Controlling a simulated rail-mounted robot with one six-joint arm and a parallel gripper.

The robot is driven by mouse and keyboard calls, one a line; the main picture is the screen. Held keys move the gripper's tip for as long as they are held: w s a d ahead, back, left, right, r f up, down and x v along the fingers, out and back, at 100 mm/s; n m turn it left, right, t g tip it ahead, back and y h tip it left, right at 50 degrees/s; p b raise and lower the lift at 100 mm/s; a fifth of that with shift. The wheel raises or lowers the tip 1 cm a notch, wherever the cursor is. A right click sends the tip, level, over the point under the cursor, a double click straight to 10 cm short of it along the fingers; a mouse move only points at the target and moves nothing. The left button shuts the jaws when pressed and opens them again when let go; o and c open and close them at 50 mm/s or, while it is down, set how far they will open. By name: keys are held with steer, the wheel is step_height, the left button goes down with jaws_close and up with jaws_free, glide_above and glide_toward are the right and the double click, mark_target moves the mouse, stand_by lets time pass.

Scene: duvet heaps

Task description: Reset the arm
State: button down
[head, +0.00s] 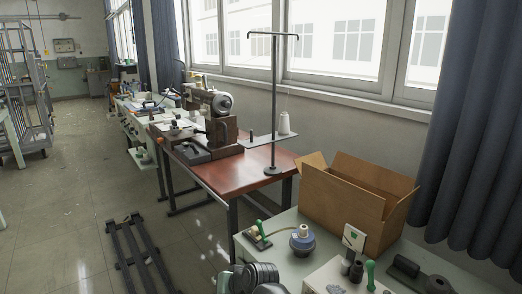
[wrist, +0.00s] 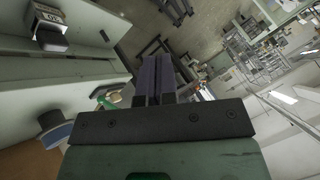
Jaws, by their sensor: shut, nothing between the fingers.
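My gripper (wrist: 160,82) shows in the wrist view, its two dark fingers side by side and shut with nothing between them. The fingers point up the picture, over open floor beyond a pale bench. Below them is the dark mounting plate with several screws. I cannot make out the gripper in the head view. No duvet shows in either view.
A brown table (head: 225,172) holds a machine (head: 212,105) and a tall thread stand (head: 273,100). Floor (head: 90,195) is clear at left.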

steer(key=s+d+r+g+h+p, duration=0.1)
steer(key=d+r+h+p, duration=0.1)
steer(key=d+r+p, duration=0.4)
steer(key=s+d+r+m+g+h+p, duration=0.1)
steer(key=d+r+p, duration=0.4)
steer(key=d, duration=0.7)
steer(key=s+d+r+m+g+h+p, duration=0.1)
steer(key=s+d+r+g+h+p, duration=0.2)
steer(key=d+r+p, duration=0.3)
steer(key=d+h, duration=0.1)
steer(key=d, duration=0.2)
steer(key=shift+s+r+p, duration=0.25)
steer(key=shift+r+p, duration=0.1)
steer(key=shift+r, duration=0.05)
